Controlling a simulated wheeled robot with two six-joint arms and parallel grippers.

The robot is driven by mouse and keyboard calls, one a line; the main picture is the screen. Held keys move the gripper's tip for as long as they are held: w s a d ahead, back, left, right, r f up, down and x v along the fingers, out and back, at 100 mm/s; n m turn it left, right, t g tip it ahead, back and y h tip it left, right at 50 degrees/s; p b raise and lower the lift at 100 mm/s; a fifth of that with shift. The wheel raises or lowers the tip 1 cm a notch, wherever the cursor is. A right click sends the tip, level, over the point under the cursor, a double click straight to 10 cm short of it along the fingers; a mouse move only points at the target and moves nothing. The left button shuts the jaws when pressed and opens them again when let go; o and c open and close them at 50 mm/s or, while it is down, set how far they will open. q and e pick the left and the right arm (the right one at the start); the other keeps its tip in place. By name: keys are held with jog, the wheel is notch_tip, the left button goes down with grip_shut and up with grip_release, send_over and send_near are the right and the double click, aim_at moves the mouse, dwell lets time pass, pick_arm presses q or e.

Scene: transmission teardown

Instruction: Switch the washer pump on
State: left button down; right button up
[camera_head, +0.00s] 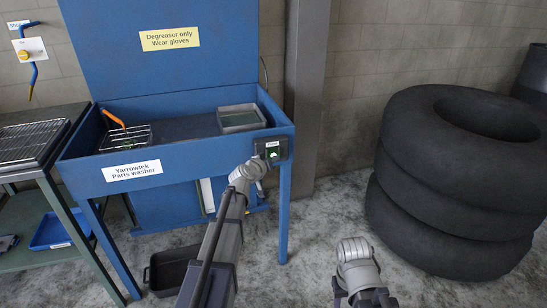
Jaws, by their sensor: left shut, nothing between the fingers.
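The blue parts washer (215,148) stands at the left, labelled "Yarrowtek Parts washer", with its lid raised. A dark switch box (272,148) is on the right end of its front, with a small label on top and a green, bright-looking button (273,154). My left gripper (262,164) is shut and empty, just below and left of the button. I cannot tell whether it touches the box. My right arm's end (356,262) is low over the floor, away from the washer; its fingers cannot be made out.
A metal tray (241,119), a wire basket (126,139) and an orange-handled tool (115,119) are in the washer. A stack of black tyres (440,205) stands at the right. A green cart (75,222) is at the left. A black bin (172,272) sits below the washer.

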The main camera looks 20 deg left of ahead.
pick_arm(q)
jog(key=shift+s+d, duration=0.2)
jog(key=shift+s, duration=0.1)
jog(key=shift+s, duration=0.1)
jog(key=shift+s+d, duration=0.55)
jog(key=shift+s, duration=0.25)
jog(key=shift+s+d, duration=0.6)
jog(key=shift+s, duration=0.2)
jog(key=shift+s+d, duration=0.55)
jog(key=shift+s, duration=0.25)
